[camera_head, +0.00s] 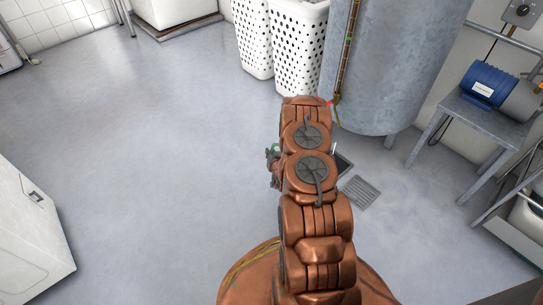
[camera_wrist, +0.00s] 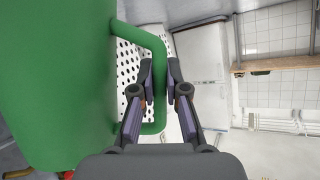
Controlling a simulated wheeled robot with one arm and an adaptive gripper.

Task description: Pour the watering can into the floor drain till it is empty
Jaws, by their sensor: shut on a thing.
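The green watering can (camera_wrist: 60,80) fills the left of the wrist view. Its loop handle (camera_wrist: 160,88) passes between the fingers of my gripper (camera_wrist: 160,78), which is shut on it. In the head view my arm hides nearly all of the can and gripper; only a small bit of green shows left of the arm. The floor drain shows as a grey slotted grate (camera_head: 360,192) just right of my arm. A dark patch beside it is partly covered by the arm. The can's spout and any water are not visible.
A large grey metal tank (camera_head: 390,60) stands behind the drain. White perforated baskets (camera_head: 296,45) stand left of it. A blue motor (camera_head: 490,90) sits on a grey stand (camera_head: 485,122) at right. A white cabinet (camera_head: 30,240) is at lower left. The floor at left is clear.

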